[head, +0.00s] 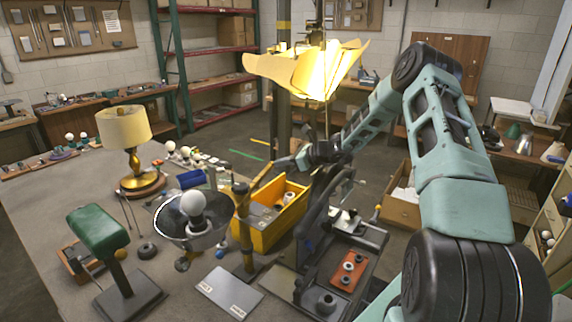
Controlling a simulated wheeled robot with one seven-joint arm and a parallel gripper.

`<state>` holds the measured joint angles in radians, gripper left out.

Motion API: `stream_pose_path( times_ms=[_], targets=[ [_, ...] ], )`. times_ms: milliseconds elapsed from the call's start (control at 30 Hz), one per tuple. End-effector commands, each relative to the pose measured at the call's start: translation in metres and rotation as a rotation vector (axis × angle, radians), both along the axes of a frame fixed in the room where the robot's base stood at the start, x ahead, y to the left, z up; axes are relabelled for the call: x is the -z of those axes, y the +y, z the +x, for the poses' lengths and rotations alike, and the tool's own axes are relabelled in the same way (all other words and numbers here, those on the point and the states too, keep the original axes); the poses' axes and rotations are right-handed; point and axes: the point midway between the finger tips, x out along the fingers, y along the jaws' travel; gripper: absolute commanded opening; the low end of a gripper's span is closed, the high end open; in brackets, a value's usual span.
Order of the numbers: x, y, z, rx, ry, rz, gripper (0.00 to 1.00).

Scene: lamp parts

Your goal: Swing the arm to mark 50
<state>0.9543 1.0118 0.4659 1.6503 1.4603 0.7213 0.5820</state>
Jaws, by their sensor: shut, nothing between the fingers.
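A brass-coloured upright post (243,225) stands on the workbench near the middle. A thin brass-coloured arm (262,178) slants up and right from its top, close to my gripper. I cannot tell whether they touch. My gripper (284,163) is shut and empty, reaching left above the yellow bin. No scale or mark 50 is readable from here. A round metal dish-like shade with a white bulb (193,203) stands left of the post. A flat grey plate with small labels (229,291) lies in front of the post; its text is too small to read.
A yellow bin (272,235) stands just behind and right of the post. A lit, pleated shade (308,69) hangs above. A green-topped stand (98,232) and a brass lamp (128,135) are at left. A red tray (347,271) with round parts lies at right.

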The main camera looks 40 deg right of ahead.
Motion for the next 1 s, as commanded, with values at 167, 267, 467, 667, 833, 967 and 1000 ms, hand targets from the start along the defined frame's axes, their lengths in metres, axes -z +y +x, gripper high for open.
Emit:
stream_pose_path(
  times_ms=[167,267,467,667,833,967,1000],
  targets=[
    [0.0,0.004,0.015,-0.082,-0.001,-0.002,0.0],
    [0.001,0.009,0.025,-0.132,-0.002,-0.002,0.0],
    [0.002,0.02,0.043,-0.233,-0.001,-0.002,0.0],
    [0.003,0.032,0.061,-0.333,-0.003,-0.003,0.0],
    [0.003,0.044,0.074,-0.371,-0.001,-0.001,0.0],
    [0.002,0.053,0.083,-0.368,-0.001,0.001,0.0],
    [0.002,0.055,0.085,-0.368,-0.002,0.0,0.0]
  ],
)
